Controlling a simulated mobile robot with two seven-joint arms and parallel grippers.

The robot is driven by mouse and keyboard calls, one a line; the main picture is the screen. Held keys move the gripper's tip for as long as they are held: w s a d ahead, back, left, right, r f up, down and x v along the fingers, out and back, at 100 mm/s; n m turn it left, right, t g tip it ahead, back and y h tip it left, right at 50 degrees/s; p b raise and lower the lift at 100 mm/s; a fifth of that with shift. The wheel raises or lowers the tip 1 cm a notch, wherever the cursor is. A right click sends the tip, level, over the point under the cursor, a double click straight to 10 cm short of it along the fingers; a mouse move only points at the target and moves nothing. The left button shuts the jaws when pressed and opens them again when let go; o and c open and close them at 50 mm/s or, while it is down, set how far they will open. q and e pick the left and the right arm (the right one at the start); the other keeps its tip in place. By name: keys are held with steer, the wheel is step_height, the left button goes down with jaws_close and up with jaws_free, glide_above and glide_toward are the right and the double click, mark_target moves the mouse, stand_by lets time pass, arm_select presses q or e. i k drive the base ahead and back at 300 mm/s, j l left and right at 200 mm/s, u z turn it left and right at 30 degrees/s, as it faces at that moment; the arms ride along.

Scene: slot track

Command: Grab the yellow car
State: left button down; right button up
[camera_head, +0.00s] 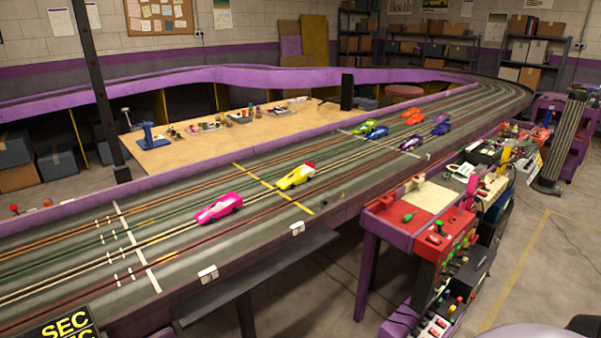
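The yellow car (296,176) sits on the dark multi-lane slot track (75,250), close to a yellow line that crosses the lanes. It has some red at its rear end. Nothing touches it. A pink car (219,208) sits to its left and nearer to me on the track. Neither of my grippers shows in this view.
A red-topped bench (390,222) with tools stands along the near right side. A wooden worktable (180,150) lies behind the track. Floor is open at right.

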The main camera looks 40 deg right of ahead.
mark_target(302, 174)
steer(key=z, duration=1.25)
steer(key=i+j+z, duration=0.1)
steer(key=i, duration=0.25)
steer(key=i+j+z, duration=0.1)
steer(key=i+j, duration=0.25)
